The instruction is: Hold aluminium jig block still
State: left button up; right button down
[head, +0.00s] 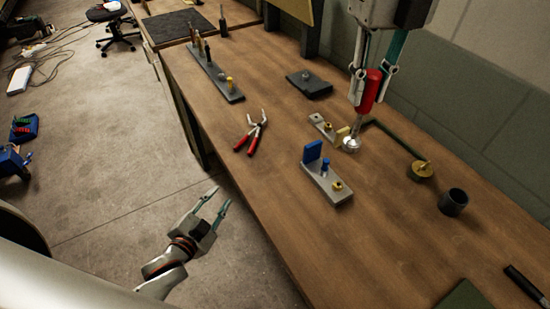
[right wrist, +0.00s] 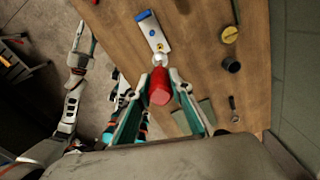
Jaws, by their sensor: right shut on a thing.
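The aluminium jig block (head: 318,187) lies on the bench with a blue upright plate at one end and blue and brass-coloured pins on top. It also shows in the right wrist view (right wrist: 151,29). My right gripper (head: 371,88) is shut on a red-handled tool (head: 370,96) with a round silver end, held upright beyond the jig block. Whether the silver end touches the bench is unclear. My left gripper (head: 219,204) is open and empty, off the bench's front edge and apart from the jig block.
Red-handled pliers (head: 254,133) lie left of the block. A smaller metal block (head: 322,125), a bar with a brass disc (head: 421,170) and a dark cup (head: 453,202) are behind and right. A long grey rack (head: 212,68) stands farther back.

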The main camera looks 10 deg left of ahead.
pick_arm(q)
jog(key=w+a+r+m+t, duration=0.2)
jog(key=w+r+m, duration=0.15)
jog(key=r, duration=0.25)
jog(key=w+a+r+m+t+h, duration=0.1)
jog(key=w+r+m, duration=0.1)
jog(key=r+m, duration=0.25)
jog(key=w+a+r+m+t, duration=0.2)
jog(key=w+r+m, duration=0.1)
jog(key=r, duration=0.3)
jog(key=s+d+r+m+g+h, duration=0.1)
jog(key=d+r+m+h, duration=0.2)
jog(key=d+m+h, duration=0.55)
jog(key=m+g+h, duration=0.3)
jog(key=m+g, duration=0.2)
jog(key=m, duration=1.1)
send_near(305, 148)
jog(key=shift+w+a+r+y, duration=0.1)
jog(key=shift+w+r+y, duration=0.2)
jog(key=shift+r, duration=0.5)
jog(key=shift+d+f+m+g, duration=0.25)
jog(key=shift+d+m+g, duration=0.15)
jog(key=shift+d+m, duration=0.05)
jog(key=x, duration=1.1)
jog(key=shift+w+d, duration=0.2)
